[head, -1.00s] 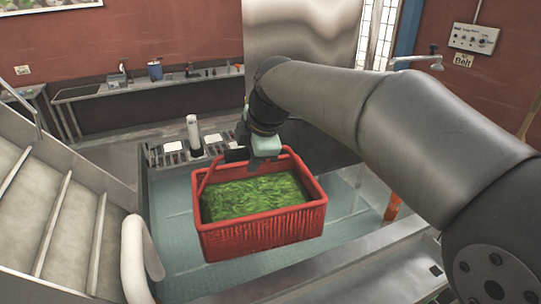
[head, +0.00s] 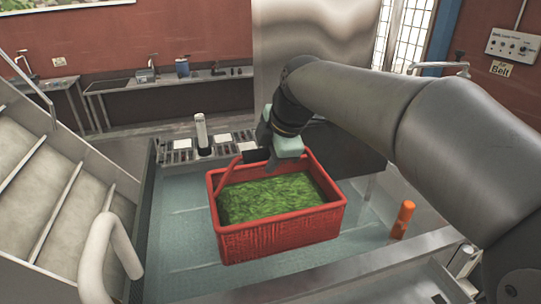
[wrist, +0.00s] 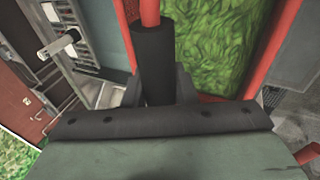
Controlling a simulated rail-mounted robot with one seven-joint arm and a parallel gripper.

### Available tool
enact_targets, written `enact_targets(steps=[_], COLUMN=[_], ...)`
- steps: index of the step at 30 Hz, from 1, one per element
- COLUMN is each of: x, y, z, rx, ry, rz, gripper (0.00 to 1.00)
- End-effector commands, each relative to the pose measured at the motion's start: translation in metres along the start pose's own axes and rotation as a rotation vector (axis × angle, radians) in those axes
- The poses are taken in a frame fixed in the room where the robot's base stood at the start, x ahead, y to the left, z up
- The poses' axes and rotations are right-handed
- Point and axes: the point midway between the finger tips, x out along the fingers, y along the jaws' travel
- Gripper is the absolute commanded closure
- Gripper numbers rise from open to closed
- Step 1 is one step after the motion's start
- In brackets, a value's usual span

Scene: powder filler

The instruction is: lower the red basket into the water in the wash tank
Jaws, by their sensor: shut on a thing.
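The red basket (head: 282,233), full of green leaves (head: 270,197), hangs level over the wash tank (head: 160,245). Pale blue-green water (head: 190,262) fills the tank around it in the picture. I cannot tell whether the basket's bottom touches the water. My gripper (head: 260,157) is at the basket's far side, shut on its raised handle. In the wrist view, the handle's dark grip (wrist: 153,60) is between the fingers, with the red rim (wrist: 270,45) and leaves (wrist: 212,45) beside it. The fingertips are partly hidden.
Stairs with a pale handrail (head: 98,250) stand at the left. A white post (head: 201,132) and slatted rack (head: 180,152) are at the tank's far end. An orange object (head: 403,219) is at its right side. Open water shows left of and in front of the basket.

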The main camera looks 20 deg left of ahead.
Motion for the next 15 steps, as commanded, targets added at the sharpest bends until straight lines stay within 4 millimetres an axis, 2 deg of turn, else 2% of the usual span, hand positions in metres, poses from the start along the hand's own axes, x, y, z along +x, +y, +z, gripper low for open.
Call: enact_targets(steps=[15], x=[0.046], y=[-0.02], z=[0.007], rx=[0.0], ry=[0.0], rz=[0.006], gripper=[1.0])
